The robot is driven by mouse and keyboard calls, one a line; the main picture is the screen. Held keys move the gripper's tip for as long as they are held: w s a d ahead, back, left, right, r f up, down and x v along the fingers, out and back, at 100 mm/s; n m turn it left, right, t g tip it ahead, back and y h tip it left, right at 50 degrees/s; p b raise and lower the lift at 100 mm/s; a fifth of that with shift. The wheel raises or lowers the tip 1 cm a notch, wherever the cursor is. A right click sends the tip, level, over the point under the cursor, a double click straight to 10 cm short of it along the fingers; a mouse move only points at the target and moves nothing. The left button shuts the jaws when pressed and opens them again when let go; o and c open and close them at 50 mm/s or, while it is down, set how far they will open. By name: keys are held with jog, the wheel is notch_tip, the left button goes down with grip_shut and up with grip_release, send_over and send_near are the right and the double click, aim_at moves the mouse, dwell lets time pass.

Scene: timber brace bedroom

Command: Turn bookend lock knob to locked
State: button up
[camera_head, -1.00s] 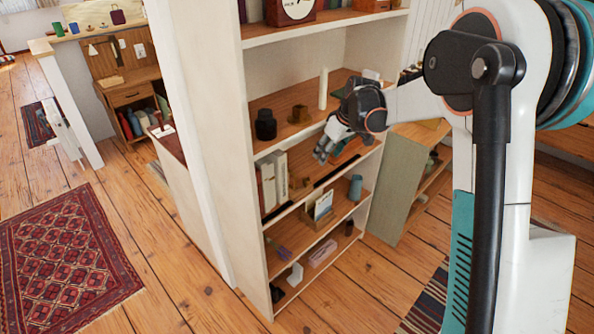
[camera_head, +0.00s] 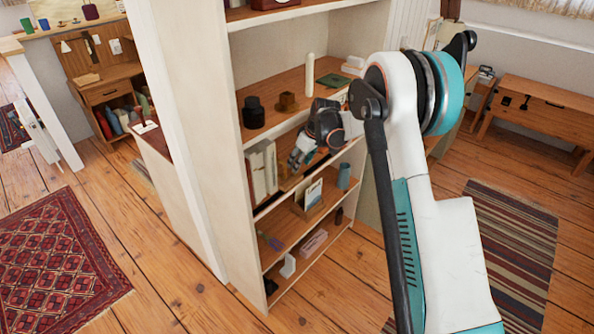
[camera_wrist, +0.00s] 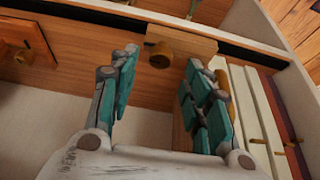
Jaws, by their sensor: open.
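A second brass-coloured part (camera_wrist: 224,92) is partly hidden behind the right-hand finger. In the head view my gripper (camera_head: 294,162) is at the bookcase's middle shelf, just right of the upright books (camera_head: 262,172), and hides the knobs.
White books (camera_wrist: 255,115) stand close to the right-hand finger in the wrist view. The shelf above holds a black jar (camera_head: 253,113) and a white candle (camera_head: 309,75). The shelf below holds a card box (camera_head: 309,203) and a blue cup (camera_head: 343,176).

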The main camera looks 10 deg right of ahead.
jog(key=shift+b+x, duration=0.45)
jog(key=shift+x, duration=1.45)
jog(key=shift+c, duration=0.5)
grip_shut()
